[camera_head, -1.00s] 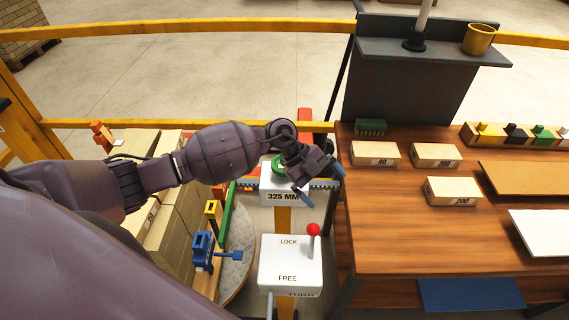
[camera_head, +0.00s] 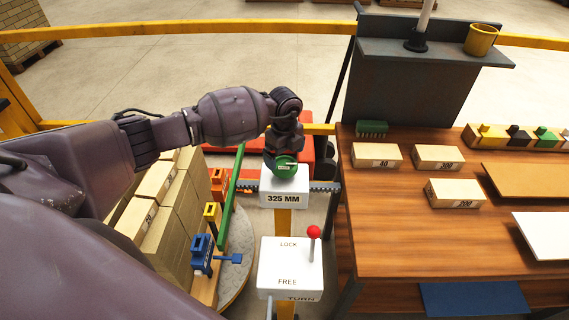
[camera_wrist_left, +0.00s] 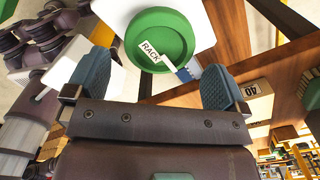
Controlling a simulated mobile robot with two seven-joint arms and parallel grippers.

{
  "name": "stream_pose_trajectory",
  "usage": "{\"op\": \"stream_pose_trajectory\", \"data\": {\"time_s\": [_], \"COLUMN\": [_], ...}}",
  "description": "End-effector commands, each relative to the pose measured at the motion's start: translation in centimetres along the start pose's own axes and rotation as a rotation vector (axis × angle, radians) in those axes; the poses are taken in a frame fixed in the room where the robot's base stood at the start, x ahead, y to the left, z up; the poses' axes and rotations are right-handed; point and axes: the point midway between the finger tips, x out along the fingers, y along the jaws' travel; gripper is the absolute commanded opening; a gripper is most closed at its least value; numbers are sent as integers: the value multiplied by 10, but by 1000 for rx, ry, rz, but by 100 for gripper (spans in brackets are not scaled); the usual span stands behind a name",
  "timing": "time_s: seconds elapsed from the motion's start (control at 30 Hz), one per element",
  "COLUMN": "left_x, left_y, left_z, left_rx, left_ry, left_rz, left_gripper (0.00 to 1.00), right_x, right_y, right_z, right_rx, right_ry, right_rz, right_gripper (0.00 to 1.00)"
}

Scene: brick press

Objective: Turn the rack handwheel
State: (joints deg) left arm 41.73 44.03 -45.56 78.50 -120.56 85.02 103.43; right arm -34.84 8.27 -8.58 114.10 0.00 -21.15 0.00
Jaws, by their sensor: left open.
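The rack handwheel (camera_head: 284,172) is a green round wheel on a white post head (camera_head: 283,199) marked "325 MM". In the left wrist view the green wheel (camera_wrist_left: 172,22) carries a white "RACK" label. My left gripper (camera_wrist_left: 155,82) is open, with its two blue fingers spread apart and the wheel showing beyond and between them. In the head view my left wrist (camera_head: 284,138) is right at the wheel's far side, and its fingers are hidden there. I see no contact for certain. My right gripper is not in view.
A white box (camera_head: 290,268) marked LOCK and FREE has a red-knobbed lever (camera_head: 313,234) standing near LOCK. A wooden bench (camera_head: 400,235) with labelled blocks stands at the right. Stacked bricks (camera_head: 180,213) and a blue clamp (camera_head: 203,254) lie at the left. A toothed rack (camera_head: 325,187) runs beside the wheel.

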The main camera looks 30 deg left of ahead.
Motion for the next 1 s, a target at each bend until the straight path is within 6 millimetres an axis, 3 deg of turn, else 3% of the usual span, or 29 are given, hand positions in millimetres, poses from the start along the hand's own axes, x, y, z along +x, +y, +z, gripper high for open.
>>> {"op": "stream_pose_trajectory", "data": {"time_s": [0.23,0.67,0.93,1.0], "left_x": [32,40,40,40], "left_y": [0,0,0,0], "left_z": [-1,0,0,0], "left_rx": [1,1,1,1], "left_ry": [2,1,2,2], "left_rz": [1,0,0,0], "left_gripper": [100,100,62,60], "right_x": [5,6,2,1], "right_y": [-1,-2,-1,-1], "right_z": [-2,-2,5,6], "right_rx": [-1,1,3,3], "right_ry": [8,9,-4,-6], "right_rz": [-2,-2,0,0], "right_gripper": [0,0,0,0]}}
